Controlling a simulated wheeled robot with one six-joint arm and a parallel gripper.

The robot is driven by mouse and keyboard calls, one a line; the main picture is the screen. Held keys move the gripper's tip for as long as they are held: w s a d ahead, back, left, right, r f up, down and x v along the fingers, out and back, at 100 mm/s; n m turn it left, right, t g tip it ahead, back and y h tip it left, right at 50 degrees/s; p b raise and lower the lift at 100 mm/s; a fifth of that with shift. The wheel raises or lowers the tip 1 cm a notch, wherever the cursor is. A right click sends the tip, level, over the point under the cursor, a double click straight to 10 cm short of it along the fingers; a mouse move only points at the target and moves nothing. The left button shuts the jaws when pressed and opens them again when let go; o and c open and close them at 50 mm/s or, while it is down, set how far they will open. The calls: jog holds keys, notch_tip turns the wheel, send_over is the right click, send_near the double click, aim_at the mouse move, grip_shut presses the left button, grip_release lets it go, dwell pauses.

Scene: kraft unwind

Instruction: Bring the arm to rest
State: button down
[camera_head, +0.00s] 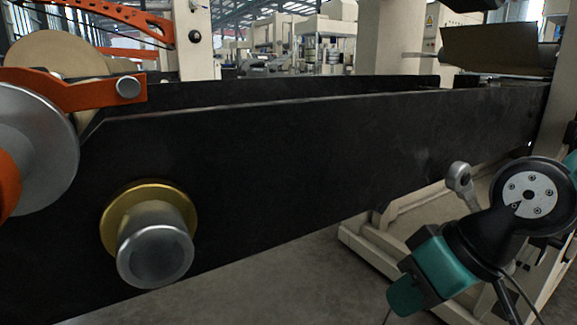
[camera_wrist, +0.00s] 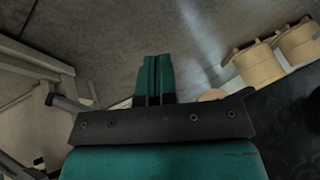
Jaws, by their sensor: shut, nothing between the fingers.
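My gripper (camera_head: 402,298) is at the lower right of the head view, at the end of my black and teal arm, pointing down and to the left. It is in front of the black machine panel and appears apart from it. In the wrist view, its two teal fingers (camera_wrist: 155,80) are together with nothing between them, over grey floor. The rest of my arm runs off the right edge of the head view.
A long black side panel (camera_head: 290,160) fills the middle, with a gold flange (camera_head: 118,212) and silver shaft end (camera_head: 155,258) protruding. An orange arm (camera_head: 85,93) and kraft roll (camera_head: 60,55) are at left. Beige frame legs (camera_head: 375,255) stand behind my arm. Tan rolls (camera_wrist: 258,65) show in the wrist view.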

jog(key=s+r+n+g+h, duration=0.1)
jog(key=s+g, duration=0.1)
jog(key=s, duration=0.5)
notch_tip(320, 180, up, 28)
jog(key=p, duration=2.8)
jog(key=shift+s+d+r+g, duration=0.15)
jog(key=shift+s+g, duration=0.1)
jog(key=shift+g, duration=0.05)
